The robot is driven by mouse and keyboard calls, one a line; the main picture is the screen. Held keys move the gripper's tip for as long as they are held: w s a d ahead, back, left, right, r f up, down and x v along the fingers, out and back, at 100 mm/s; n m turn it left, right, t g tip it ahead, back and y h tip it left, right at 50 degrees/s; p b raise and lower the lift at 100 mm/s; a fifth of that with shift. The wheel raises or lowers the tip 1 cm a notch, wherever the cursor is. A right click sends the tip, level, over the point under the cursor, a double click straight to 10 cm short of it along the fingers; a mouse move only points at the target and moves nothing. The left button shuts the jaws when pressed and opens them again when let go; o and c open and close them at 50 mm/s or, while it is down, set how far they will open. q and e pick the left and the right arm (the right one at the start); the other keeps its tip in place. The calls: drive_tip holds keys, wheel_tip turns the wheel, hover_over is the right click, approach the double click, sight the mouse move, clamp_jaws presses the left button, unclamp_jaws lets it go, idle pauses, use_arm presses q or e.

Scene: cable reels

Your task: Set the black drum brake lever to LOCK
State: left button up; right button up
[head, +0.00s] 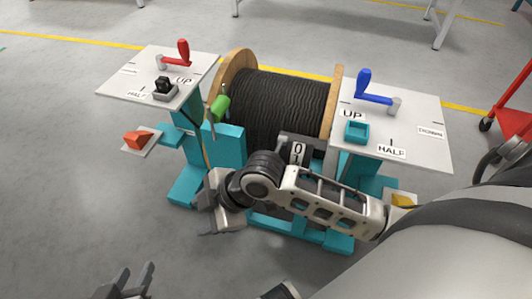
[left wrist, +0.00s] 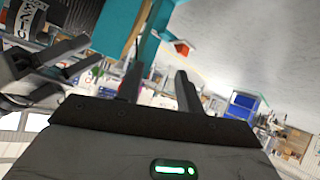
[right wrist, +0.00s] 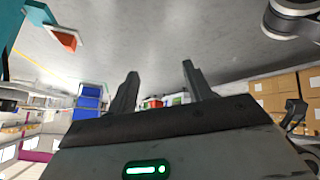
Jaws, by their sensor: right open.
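The black cable drum (head: 290,105) sits between wooden flanges in a teal stand (head: 222,148). A green-handled lever (head: 221,107) stands upright at the drum's left side; I cannot tell for sure that it is the brake lever, and no LOCK mark is readable. My right gripper (head: 212,212) is below and left of the drum, in front of the stand, apart from the lever. It is open and empty in the right wrist view (right wrist: 160,72). My left gripper (head: 137,268) is low at the front left; its fingers are apart and empty in the left wrist view (left wrist: 160,72).
The left panel (head: 120,85) carries a red crank (head: 182,52) and a black switch (head: 164,87). The right panel (head: 425,110) carries a blue crank (head: 365,85) and a teal box (head: 356,131). An orange wedge (head: 138,139) sits at left.

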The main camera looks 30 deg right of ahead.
drive_tip(key=w+d+r+n+g+h+p, duration=0.25)
drive_tip(key=w+d+r+n+h, duration=0.25)
drive_tip(key=d+r+n, duration=0.35)
use_arm(q)
wheel_tip(320, 180, up, 4)
drive_tip(key=s+a, duration=0.1)
use_arm(e)
drive_tip(key=n+g+h, duration=0.3)
drive_tip(key=n, duration=0.2)
approach(273, 154)
drive_tip(key=f+b, duration=0.1)
drive_tip(key=f, duration=0.2)
drive_tip(key=f+b, duration=0.2)
drive_tip(key=f, duration=0.2)
drive_tip(key=s+d+f+b, duration=0.1)
drive_tip(key=f, duration=0.3)
drive_tip(key=shift+b, duration=0.3)
use_arm(q)
wheel_tip(273, 154, down, 7)
drive_tip(key=d, duration=0.1)
drive_tip(key=shift+w+d+g, duration=0.2)
drive_tip(key=shift+w+g, duration=0.1)
drive_tip(key=shift+w, duration=0.15)
use_arm(e)
drive_tip(key=shift+d+f, duration=0.1)
drive_tip(key=shift+f, duration=0.25)
clamp_jaws()
use_arm(q)
drive_tip(key=shift+s+r, duration=0.1)
drive_tip(key=shift+s, duration=0.05)
